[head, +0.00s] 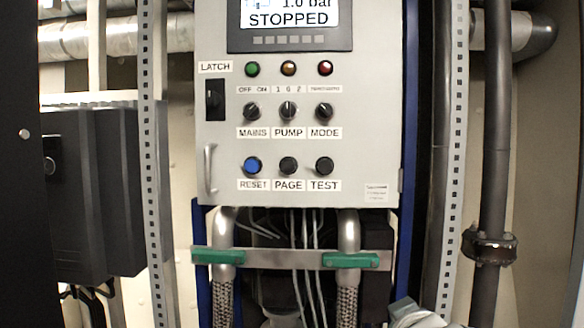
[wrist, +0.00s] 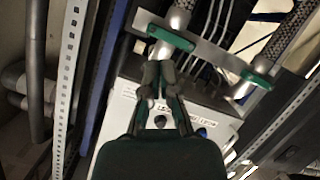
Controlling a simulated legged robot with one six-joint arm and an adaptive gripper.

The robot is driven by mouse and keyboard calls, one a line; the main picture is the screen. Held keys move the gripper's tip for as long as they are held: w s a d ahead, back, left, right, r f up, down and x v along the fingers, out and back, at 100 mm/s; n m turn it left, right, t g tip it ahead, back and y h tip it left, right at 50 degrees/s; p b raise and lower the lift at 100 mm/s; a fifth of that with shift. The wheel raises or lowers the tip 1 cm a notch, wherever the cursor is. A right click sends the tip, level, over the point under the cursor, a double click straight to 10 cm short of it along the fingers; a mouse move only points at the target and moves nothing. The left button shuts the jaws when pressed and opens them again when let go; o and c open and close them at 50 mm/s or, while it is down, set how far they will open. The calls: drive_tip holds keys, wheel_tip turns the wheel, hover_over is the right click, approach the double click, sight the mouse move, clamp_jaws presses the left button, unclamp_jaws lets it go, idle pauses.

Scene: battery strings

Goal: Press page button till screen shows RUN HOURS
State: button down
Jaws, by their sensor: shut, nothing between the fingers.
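The page button (head: 289,166) is a round black button above the PAGE label, in the bottom row of the grey control panel (head: 222,150). The blue RESET button (head: 253,166) is left of it and the black TEST button (head: 324,166) right of it. The screen (head: 290,15), cut by the top edge, reads "1.0 bar" and "STOPPED". In the wrist view, the panel appears turned over, with the blue button (wrist: 202,133) right of my gripper. My gripper (wrist: 158,72) is shut and empty, its fingers overlapping the panel's lower edge; contact cannot be told.
Three lamps (head: 289,69) and three knobs (head: 288,111) sit above the buttons. A latch (head: 215,99) and a handle (head: 209,168) are at the left. Below are braided hoses, cables and green clamps (head: 350,261). Perforated posts (head: 152,150) and pipes flank the panel.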

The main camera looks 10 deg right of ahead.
sight(292, 170)
drive_tip(key=w+a+r+n+t+y, duration=0.1)
drive_tip(key=w+r+n+t, duration=0.25)
drive_tip(key=r, duration=0.35)
drive_tip(key=w+a+r+n+t+y, duration=0.1)
drive_tip(key=w+r+n+t+y, duration=0.2)
drive_tip(key=r, duration=0.5)
drive_tip(key=w+a+r+n+g+y, duration=0.1)
drive_tip(key=a+r+n+g+y, duration=0.3)
drive_tip(key=n+y, duration=0.5)
drive_tip(key=shift+w+a+r+n+g+y, duration=0.35)
drive_tip(key=shift+a+n, duration=0.95)
drive_tip(key=shift+n, duration=2.15)
drive_tip(key=shift+s, duration=0.1)
drive_tip(key=x, duration=0.4)
drive_tip(key=d+x, duration=0.1)
drive_tip(key=x, duration=0.3)
drive_tip(key=w+x, duration=0.1)
drive_tip(key=x, duration=0.3)
drive_tip(key=shift+w+d, duration=0.35)
drive_tip(key=shift+w, duration=0.25)
